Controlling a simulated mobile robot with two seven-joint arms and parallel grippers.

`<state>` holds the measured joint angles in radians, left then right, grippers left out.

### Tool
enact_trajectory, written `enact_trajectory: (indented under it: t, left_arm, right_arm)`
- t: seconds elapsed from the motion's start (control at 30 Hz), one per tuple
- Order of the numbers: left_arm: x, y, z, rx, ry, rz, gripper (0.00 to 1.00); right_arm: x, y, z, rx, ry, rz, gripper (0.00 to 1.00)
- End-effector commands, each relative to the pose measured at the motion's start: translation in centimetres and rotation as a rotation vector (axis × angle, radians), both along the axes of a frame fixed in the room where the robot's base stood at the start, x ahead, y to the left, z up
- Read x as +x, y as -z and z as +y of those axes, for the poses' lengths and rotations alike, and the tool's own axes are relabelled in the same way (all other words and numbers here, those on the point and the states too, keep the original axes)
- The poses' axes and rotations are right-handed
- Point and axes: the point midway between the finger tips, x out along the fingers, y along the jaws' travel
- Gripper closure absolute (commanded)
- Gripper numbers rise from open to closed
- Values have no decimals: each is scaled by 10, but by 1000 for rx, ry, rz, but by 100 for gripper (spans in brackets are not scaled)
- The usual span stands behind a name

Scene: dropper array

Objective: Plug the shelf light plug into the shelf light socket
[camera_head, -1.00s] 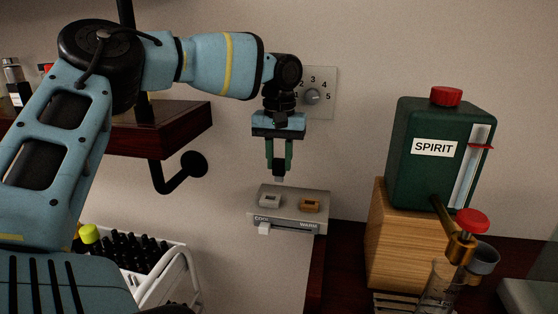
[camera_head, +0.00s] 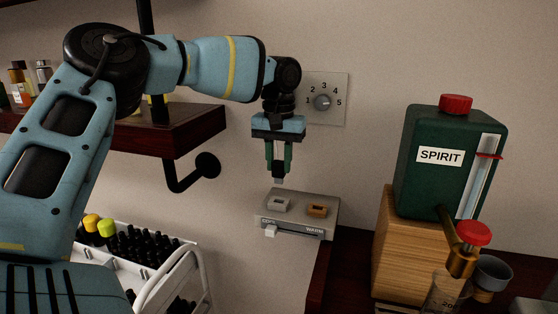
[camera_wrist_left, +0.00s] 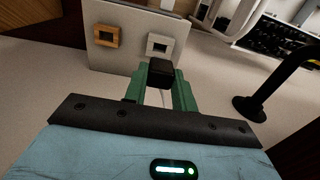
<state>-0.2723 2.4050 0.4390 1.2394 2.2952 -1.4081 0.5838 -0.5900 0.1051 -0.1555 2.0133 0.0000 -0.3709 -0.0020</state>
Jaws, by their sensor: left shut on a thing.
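My left gripper (camera_head: 278,168) points down and is shut on a small dark plug (camera_head: 279,172) with a lighter grey tip. The plug shows as a black block between the green fingers in the left wrist view (camera_wrist_left: 162,74). Below it is a grey panel (camera_head: 325,198) marked COOL and WARM, with a white socket (camera_head: 279,205) and an orange socket (camera_head: 317,211). In the head view the plug tip is apart from the panel, just above the white socket. The wrist view also shows the white socket (camera_wrist_left: 160,44) and the orange socket (camera_wrist_left: 107,36). My right gripper is not in view.
A numbered dial plate (camera_head: 335,110) is on the wall behind. A dark wooden shelf (camera_head: 190,135) with a black hook (camera_head: 207,165) is at left. A green SPIRIT can (camera_head: 450,165) stands on a wooden block (camera_head: 400,240) at right. A white rack (camera_head: 185,260) of dark bottles is lower left.

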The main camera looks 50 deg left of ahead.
Motion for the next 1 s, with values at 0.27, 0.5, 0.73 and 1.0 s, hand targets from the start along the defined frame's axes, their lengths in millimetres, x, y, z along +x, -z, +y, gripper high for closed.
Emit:
enact_trajectory:
  t: [0.27, 0.5, 0.73, 1.0]
  left_arm:
    - [0, 5, 0, -1, 1, 2, 94]
    - [0, 24, 0, -2, 0, 2, 94]
    - [0, 40, 0, 0, 1, 1, 94]
    - [0, 42, 0, 0, 0, -1, 94]
  right_arm:
    - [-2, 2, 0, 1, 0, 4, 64]
    - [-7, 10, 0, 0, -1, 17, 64]
    - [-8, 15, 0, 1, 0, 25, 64]
    - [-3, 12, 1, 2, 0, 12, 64]
